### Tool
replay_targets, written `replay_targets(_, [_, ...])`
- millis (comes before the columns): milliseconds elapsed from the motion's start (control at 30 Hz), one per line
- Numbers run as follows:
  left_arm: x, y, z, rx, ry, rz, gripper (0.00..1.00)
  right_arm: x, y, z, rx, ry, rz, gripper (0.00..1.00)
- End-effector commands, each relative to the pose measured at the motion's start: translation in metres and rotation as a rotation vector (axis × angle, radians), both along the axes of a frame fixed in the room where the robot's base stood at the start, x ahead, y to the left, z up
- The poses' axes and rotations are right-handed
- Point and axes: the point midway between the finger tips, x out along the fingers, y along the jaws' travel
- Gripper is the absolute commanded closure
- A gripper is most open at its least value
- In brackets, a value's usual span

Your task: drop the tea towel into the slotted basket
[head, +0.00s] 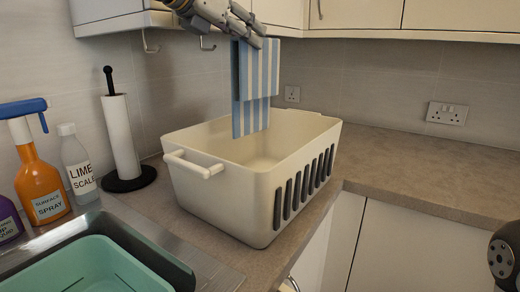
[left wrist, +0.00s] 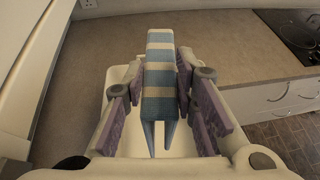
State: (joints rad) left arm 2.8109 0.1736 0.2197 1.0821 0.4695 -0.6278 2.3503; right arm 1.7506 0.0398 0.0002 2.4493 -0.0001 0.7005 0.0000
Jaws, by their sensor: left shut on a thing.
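The tea towel (head: 257,75) is blue and white striped and hangs folded from my left gripper (head: 250,30). The gripper is shut on its upper part. The towel's lower end hangs over the opening of the slotted basket (head: 290,190), overlapping its far inner wall in the head view. The basket is cream, with dark slots in its side and a handle at its near left end. In the left wrist view the towel (left wrist: 158,85) is between the purple-padded fingers (left wrist: 160,95), with the basket's pale inside below. My right gripper is not clearly seen.
A paper towel roll (head: 120,135) on a black stand, a lime scale bottle (head: 78,165) and an orange spray bottle (head: 40,180) stand left of the basket. A green tub (head: 95,265) sits at the sink in front. Counter (head: 420,175) to the right is clear. Wall cabinets (head: 455,15) hang above.

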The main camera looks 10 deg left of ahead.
Motion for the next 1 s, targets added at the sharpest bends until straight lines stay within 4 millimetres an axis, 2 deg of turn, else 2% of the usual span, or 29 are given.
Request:
replay_targets(200, [-0.001, -0.001, -0.036, -0.003, -0.003, -0.002, 1.0, -0.001, 0.0, 0.0, 0.0, 0.003, 0.0, 0.6])
replay_targets(367, [-0.001, -0.001, -0.051, -0.002, -0.002, -0.002, 1.0, -0.001, 0.0, 0.0, 0.0, 0.002, 0.0, 0.6])
replay_targets(700, [-0.001, -0.001, -0.097, -0.003, -0.002, -0.001, 1.0, -0.001, 0.0, 0.0, 0.0, 0.002, 0.0, 0.6])
replay_targets(1000, [-0.002, -0.001, -0.105, -0.001, -0.007, -0.001, 1.0, -0.001, 0.0, 0.0, 0.0, 0.002, 0.0, 0.6])
